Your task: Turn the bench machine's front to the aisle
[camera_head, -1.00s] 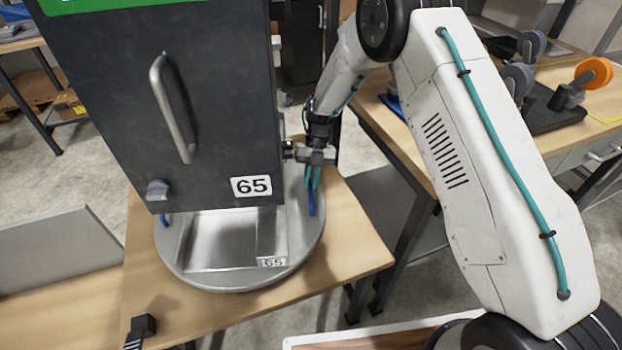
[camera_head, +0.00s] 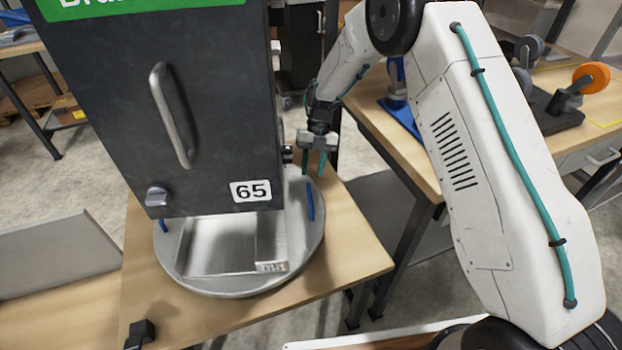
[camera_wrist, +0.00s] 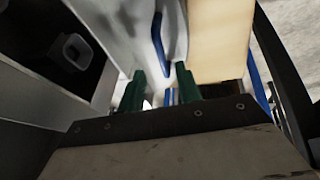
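The bench machine is a dark grey box (camera_head: 105,110) with a bar handle, a knob and a "65" label on the face towards me. It stands upright on a round grey turntable (camera_head: 302,245) with a metal tray at the front. A blue peg (camera_head: 310,200) stands at the turntable's right, and another blue peg (camera_head: 163,227) at its left. My gripper (camera_head: 313,168) is at the machine's right side, above and behind the right peg. Its teal fingers are apart and empty. In the wrist view my gripper (camera_wrist: 160,70) points towards a blue peg (camera_wrist: 160,45), with no contact visible.
The machine's wooden table (camera_head: 355,245) has free room right of the turntable. A black clamp-like part (camera_head: 140,332) sits at its front left. Another bench (camera_head: 400,150) at the right carries a blue item (camera_head: 400,110) and an orange wheel (camera_head: 592,76).

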